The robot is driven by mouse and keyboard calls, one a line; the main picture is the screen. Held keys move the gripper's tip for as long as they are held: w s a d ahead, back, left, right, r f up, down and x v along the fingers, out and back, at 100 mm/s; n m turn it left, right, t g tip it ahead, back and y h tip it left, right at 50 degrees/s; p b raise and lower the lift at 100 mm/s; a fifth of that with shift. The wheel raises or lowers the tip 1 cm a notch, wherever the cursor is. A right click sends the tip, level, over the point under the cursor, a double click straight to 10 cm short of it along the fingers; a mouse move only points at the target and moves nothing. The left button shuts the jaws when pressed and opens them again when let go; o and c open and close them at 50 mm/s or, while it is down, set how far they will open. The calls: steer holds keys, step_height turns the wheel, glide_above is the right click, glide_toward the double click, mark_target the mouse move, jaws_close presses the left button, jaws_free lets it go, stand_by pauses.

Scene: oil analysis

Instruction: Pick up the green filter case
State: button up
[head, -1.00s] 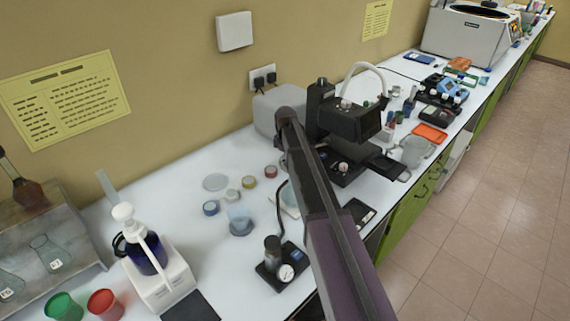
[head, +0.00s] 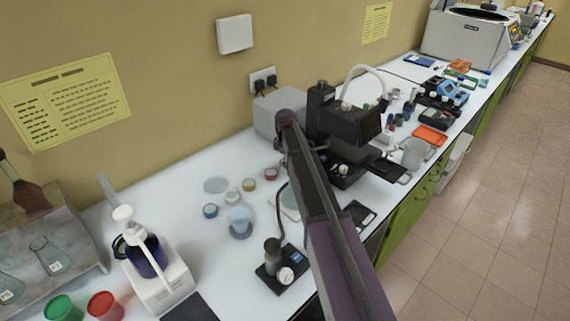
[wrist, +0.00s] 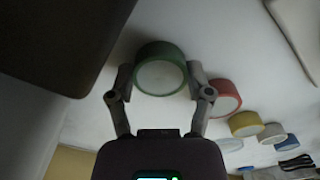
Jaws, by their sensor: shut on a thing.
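The green filter case (wrist: 160,68) is a short round case with a green rim and a pale face. In the wrist view it sits between the two fingers of my gripper (wrist: 160,77), with a finger against each side. My gripper is shut on it. I cannot tell whether the case is lifted clear of the bench. In the head view my arm hides the gripper and the green case.
A red case (wrist: 224,97) is close beside my right finger, with a yellow case (wrist: 245,124) and others beyond. A dark body (wrist: 60,40) fills the wrist view's upper left. The microscope (head: 345,125) stands behind my arm. A pump gauge (head: 282,268) stands at the bench front.

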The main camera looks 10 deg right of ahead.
steer(key=shift+r, duration=0.2)
step_height(320, 180, up, 10)
steer(key=p, duration=1)
steer(key=shift+f, duration=0.2)
steer(key=shift+r, duration=0.15)
step_height(320, 180, up, 9)
steer(key=p, duration=0.9)
steer(key=shift+f, duration=0.2)
